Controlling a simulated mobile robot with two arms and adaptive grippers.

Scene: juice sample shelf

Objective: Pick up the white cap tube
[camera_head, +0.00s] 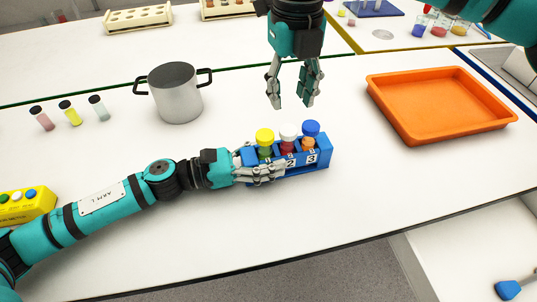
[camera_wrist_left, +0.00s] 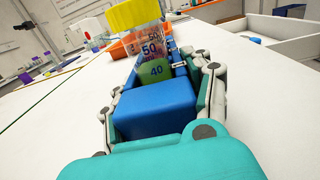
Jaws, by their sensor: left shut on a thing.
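A blue rack (camera_head: 324,150) with numbered slots stands on the white table. It holds a yellow cap tube (camera_head: 265,137), a white cap tube (camera_head: 288,134) in the middle slot and a blue cap tube (camera_head: 311,130). My left gripper (camera_head: 284,172) is shut on the rack's left end; the rack (camera_wrist_left: 155,108) lies between its fingers in the left wrist view, with the yellow cap (camera_wrist_left: 133,13) close ahead. My right gripper (camera_head: 293,104) is open and empty, pointing down above the table behind the rack, apart from the tubes.
An orange tray (camera_head: 440,134) lies to the right and a grey pot (camera_head: 176,104) stands behind left. Several small tubes (camera_head: 70,112) lie at the left. A yellow button box (camera_head: 27,206) is at the left edge. The table in front of the rack is clear.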

